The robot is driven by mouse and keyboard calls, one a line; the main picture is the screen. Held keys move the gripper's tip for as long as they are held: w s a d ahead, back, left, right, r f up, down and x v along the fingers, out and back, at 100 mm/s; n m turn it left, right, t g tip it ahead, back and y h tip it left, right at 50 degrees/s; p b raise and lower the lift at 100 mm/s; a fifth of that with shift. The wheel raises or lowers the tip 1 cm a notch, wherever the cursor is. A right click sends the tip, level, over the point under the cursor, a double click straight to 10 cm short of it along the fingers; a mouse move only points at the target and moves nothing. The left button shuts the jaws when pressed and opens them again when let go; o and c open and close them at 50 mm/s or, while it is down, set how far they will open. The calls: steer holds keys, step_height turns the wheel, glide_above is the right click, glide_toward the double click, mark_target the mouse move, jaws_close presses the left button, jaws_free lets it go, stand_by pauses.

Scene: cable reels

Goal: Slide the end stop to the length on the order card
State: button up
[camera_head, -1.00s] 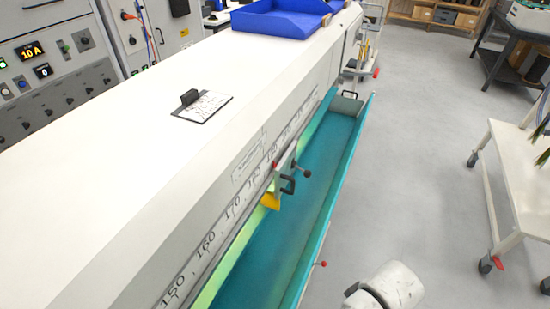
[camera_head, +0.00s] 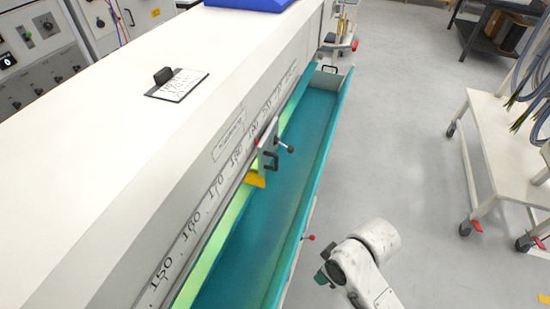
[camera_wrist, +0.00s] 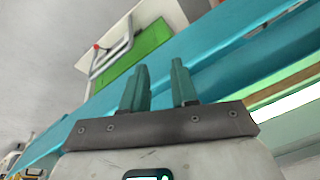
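The end stop (camera_head: 266,160) is a grey plate with a black handle, a dark-knobbed lever and a yellow pointer (camera_head: 255,180). It stands on the scale side of the teal trough (camera_head: 235,262). The pointer lies near the 170 to 180 part of the printed scale (camera_head: 215,190). The order card (camera_head: 182,86) lies on the white top under a black clip; its writing is too small to read. My gripper (camera_wrist: 161,65) shows two teal fingers apart with nothing between them. In the head view my arm is right of the trough, apart from the end stop.
A red-knobbed lever (camera_head: 308,238) sticks out from the trough's outer side near my arm. A white wheeled cart (camera_head: 500,150) stands at the right. Grey floor (camera_head: 400,120) between cart and trough is clear. A blue bin (camera_head: 245,4) sits at the far end of the bench.

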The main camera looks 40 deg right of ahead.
steer(key=shift+o, duration=0.4)
steer(key=w+f+n+t+y+b, duration=0.1)
steer(key=w+f+t+y, duration=0.1)
steer(key=w, duration=0.5)
steer(key=shift+d+n+t+y, duration=0.4)
steer(key=w+d+t, duration=0.1)
steer(key=w, duration=0.1)
steer(key=w+d+r+t+y+b, duration=0.1)
steer(key=w, duration=0.1)
steer(key=w+d+n+t+y, duration=0.1)
steer(key=w+t, duration=0.1)
steer(key=shift+w+r, duration=0.3)
steer(key=shift+w, duration=0.05)
steer(key=w+d+r+t+b, duration=0.1)
steer(key=w+d+r+t, duration=0.3)
steer(key=w+d, duration=0.1)
steer(key=t, duration=0.4)
glide_toward(276, 169)
step_height(276, 169, up, 3)
steer(key=shift+h, duration=0.4)
steer(key=p+x, duration=0.2)
steer(key=x, duration=0.8)
steer(key=shift+w+f, duration=0.15)
steer(key=shift+w, duration=0.05)
jaws_close()
